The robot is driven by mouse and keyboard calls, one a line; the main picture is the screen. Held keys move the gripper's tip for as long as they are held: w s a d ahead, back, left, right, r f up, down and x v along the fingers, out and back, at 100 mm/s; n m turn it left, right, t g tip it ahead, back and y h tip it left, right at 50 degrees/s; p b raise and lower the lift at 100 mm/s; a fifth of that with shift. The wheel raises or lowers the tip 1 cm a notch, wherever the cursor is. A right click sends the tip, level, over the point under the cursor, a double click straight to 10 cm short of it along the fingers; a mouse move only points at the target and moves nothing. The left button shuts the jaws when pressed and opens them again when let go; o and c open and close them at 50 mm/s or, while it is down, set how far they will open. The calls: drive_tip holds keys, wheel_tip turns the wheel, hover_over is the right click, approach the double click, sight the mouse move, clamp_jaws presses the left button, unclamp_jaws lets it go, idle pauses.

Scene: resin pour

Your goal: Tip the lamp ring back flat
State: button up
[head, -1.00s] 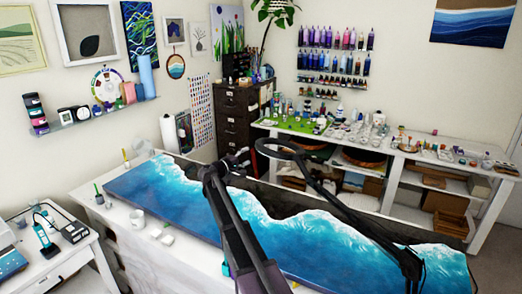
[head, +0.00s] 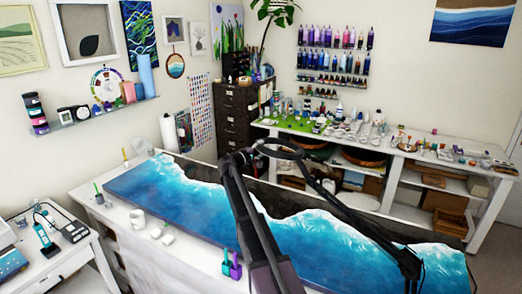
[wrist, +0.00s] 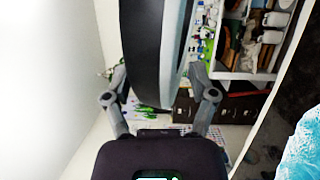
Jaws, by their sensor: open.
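The lamp ring (head: 284,157) is a dark hoop on a long thin lamp arm (head: 355,222), above the blue-and-white wave panel (head: 160,192). In the head view it looks like a narrow ellipse; I cannot tell its exact tilt. My gripper (head: 246,156) is at the ring's left edge, partly merged with it in dark tones. In the wrist view, the ring (wrist: 143,45) is a thick dark band with a pale inner face. It runs between the spread fingers of my gripper (wrist: 160,95), which are open. Contact with the ring cannot be told.
A shelf bench (head: 420,165) crowded with supplies stands behind. A side table (head: 40,250) is at left. The air left of the ring is clear.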

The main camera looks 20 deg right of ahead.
clamp_jaws()
